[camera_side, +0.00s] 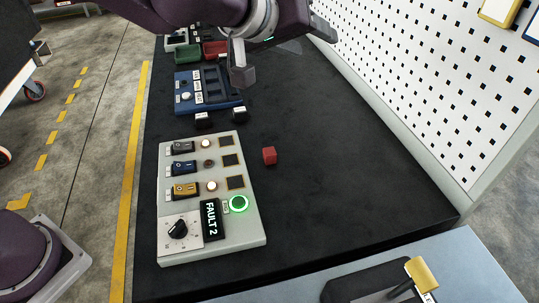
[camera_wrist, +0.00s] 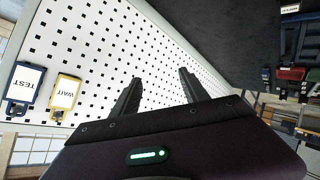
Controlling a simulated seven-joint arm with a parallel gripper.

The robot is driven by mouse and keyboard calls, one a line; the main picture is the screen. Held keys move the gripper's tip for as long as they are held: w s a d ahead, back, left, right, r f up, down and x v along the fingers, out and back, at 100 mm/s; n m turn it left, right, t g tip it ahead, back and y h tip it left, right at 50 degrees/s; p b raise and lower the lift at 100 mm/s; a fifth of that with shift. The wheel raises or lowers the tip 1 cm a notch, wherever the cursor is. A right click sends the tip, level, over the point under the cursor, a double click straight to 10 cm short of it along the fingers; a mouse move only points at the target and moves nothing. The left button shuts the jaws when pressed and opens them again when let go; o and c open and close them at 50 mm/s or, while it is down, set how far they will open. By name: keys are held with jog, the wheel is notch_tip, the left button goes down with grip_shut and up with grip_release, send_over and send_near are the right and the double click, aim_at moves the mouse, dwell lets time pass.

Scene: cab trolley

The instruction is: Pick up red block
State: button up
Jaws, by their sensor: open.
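The red block (camera_side: 269,156) is a small cube lying alone on the black bench top, just right of the grey control panel (camera_side: 250,215) in the side view. It does not show in the wrist view. My gripper (camera_wrist: 160,76) is open in the wrist view, its two dark fingers spread apart with nothing between them, facing the white pegboard. In the side view my arm is at the top of the picture, well away from the block and beyond it.
The grey panel has switches, a lit green button and a "FAULT 2" display. A blue tray unit (camera_side: 222,105) stands behind it, with green (camera_side: 188,54) and red (camera_side: 215,48) bins farther back. The pegboard (camera_side: 430,75) borders the right. The bench right of the block is clear.

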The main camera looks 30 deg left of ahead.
jog(key=w+d+f+n+y, duration=0.2)
jog(key=w+f+y, duration=0.1)
jog(key=f, duration=0.5)
jog(key=n+g+y, duration=0.2)
jog(key=n+y, duration=0.1)
jog(key=y, duration=0.7)
send_near(270, 152)
jog(key=x, duration=0.3)
jog(key=shift+w+a+f, duration=0.1)
jog(key=shift+w+f, duration=0.05)
jog(key=shift+w, duration=0.3)
jog(key=x, duration=0.6)
jog(key=shift+s+a, duration=0.2)
jog(key=shift+a, duration=0.05)
jog(key=shift+w+a+f, duration=0.1)
jog(key=shift+w+a, duration=0.1)
jog(key=shift+w, duration=0.05)
grip_shut()
